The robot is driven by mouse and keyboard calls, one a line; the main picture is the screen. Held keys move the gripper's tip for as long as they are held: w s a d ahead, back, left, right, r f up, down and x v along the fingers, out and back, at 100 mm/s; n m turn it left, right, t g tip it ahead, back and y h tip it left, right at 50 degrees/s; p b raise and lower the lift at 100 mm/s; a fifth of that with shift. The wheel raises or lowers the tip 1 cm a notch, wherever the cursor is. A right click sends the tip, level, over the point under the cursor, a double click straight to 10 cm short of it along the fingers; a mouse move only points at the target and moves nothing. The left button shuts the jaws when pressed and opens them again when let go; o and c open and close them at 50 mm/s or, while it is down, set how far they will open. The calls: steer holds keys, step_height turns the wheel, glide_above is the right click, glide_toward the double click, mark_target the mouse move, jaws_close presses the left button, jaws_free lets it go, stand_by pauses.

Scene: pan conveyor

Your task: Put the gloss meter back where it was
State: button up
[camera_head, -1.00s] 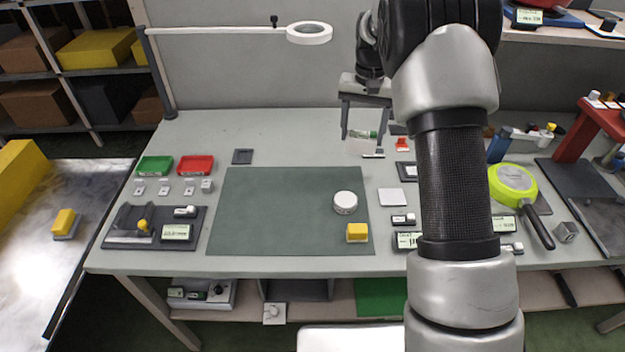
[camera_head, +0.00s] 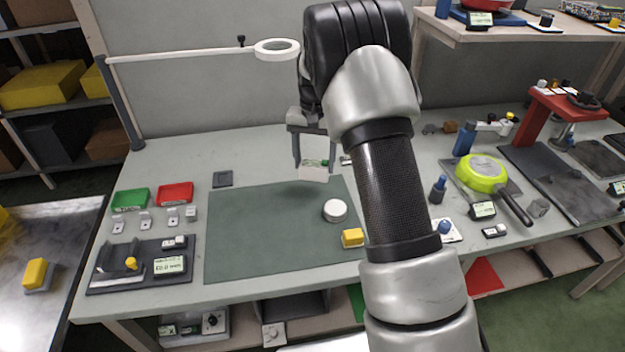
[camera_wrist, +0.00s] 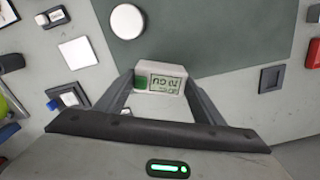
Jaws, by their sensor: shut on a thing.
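My gripper (camera_head: 312,162) is shut on a small white box-shaped device with a lit green display, which I take for the gloss meter (camera_head: 313,173). In the wrist view the gloss meter (camera_wrist: 162,77) sits between the two fingers, its display facing the camera. It is held above the bench, near the back right edge of the grey-green mat (camera_head: 260,230). A dark square frame (camera_wrist: 69,97) and a white square plate (camera_wrist: 77,52) lie on the bench to the left in the wrist view. My arm hides that part of the bench in the head view.
A white round puck (camera_head: 335,210) and a yellow block (camera_head: 352,238) are at the mat's right side. A dark square pad (camera_head: 222,179) lies behind the mat. Green (camera_head: 130,199) and red (camera_head: 175,193) trays are at left. A lime pan (camera_head: 480,174) is at right. A ring lamp (camera_head: 277,49) overhangs behind.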

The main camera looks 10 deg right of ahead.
mark_target(314, 175)
steer(key=shift+f, duration=2.55)
steer(key=shift+f, duration=0.1)
steer(key=shift+f+b, duration=0.15)
steer(key=shift+b, duration=0.15)
steer(key=o, duration=1.4)
